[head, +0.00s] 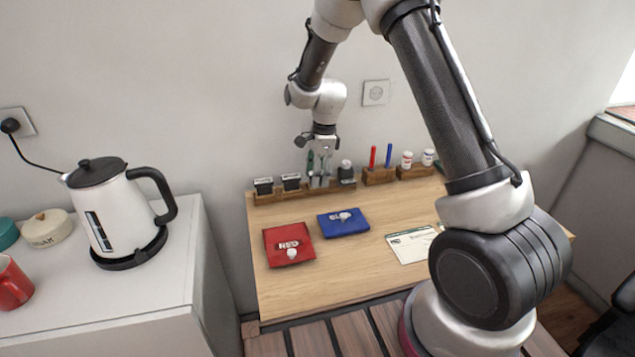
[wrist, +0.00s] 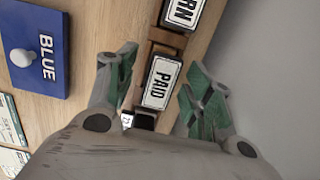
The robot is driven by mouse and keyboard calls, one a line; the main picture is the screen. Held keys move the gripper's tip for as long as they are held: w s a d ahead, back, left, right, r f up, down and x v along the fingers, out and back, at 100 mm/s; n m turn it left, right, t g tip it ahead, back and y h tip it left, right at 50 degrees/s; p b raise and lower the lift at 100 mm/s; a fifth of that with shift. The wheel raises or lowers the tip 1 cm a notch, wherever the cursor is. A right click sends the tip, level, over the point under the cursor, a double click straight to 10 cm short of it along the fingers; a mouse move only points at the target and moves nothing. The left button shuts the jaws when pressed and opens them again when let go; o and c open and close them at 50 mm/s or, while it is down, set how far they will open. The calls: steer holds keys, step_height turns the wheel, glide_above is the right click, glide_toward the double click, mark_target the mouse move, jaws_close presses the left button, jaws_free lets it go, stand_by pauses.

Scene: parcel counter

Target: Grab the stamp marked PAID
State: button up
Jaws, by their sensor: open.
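The stamp marked PAID (wrist: 157,84) has a white label with black letters and sits in a wooden rack in the wrist view. My gripper (wrist: 161,64) is open, with its green-padded fingers on either side of this stamp and no visible hold on it. In the head view my gripper (head: 319,180) is low over the rack (head: 268,198) at the back of the table, and it hides the PAID stamp there. Another stamp, its label ending in RN (wrist: 182,12), stands beside it at the top of the wrist view. It also shows left of my gripper in the head view (head: 291,181).
A red pad (head: 279,246) and a blue pad (head: 336,225) lie in front of the rack. Another stamp (head: 346,171) stands close right of my gripper.

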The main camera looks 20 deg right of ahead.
steer(key=c, duration=1.1)
steer(key=shift+r, duration=0.15)
